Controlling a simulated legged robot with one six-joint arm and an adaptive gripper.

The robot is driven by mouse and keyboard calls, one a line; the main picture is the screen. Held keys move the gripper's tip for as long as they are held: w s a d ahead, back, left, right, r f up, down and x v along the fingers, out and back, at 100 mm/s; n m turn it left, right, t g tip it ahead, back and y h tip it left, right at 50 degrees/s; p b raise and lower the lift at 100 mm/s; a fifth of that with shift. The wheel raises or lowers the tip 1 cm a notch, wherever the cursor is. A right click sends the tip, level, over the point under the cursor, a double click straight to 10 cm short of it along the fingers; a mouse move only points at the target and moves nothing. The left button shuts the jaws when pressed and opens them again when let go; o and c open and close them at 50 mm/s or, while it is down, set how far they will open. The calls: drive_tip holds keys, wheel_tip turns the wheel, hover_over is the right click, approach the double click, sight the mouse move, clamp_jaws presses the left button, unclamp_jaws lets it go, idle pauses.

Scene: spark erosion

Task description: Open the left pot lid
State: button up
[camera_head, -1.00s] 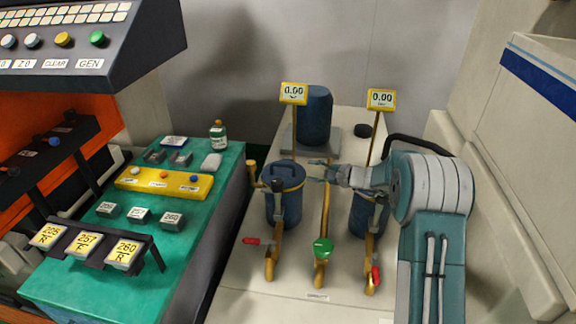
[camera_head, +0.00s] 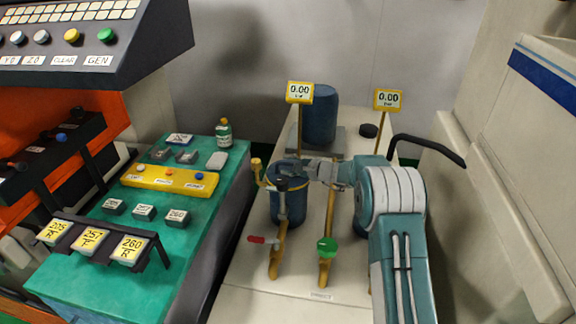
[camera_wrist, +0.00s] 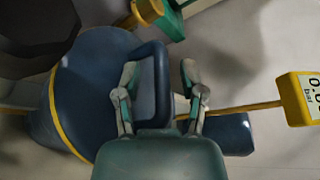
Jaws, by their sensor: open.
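The left pot (camera_head: 287,207) is a dark blue cylinder with a yellow band, standing on the pale bench. Its blue lid (camera_wrist: 88,75) has a raised loop handle (camera_wrist: 161,85) and appears closed on the pot. My gripper (camera_wrist: 158,66) is open, with one finger on each side of the handle in the wrist view. I cannot tell whether either finger touches it. In the head view, my gripper (camera_head: 306,168) reaches the lid from the right and partly covers it. The right pot is mostly hidden behind my arm.
A yellow gauge (camera_head: 300,92) stands on a post behind the left pot, and another gauge (camera_head: 388,99) is further right. A red-handled valve (camera_head: 262,240) and green knob (camera_head: 327,246) are in front. A larger blue cylinder (camera_head: 319,115) stands behind. The green panel (camera_head: 110,262) is at left.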

clamp_jaws()
drive_tip(key=shift+w+r+m, duration=0.1)
drive_tip(key=shift+r+m, duration=0.15)
drive_tip(key=shift+m, duration=0.05)
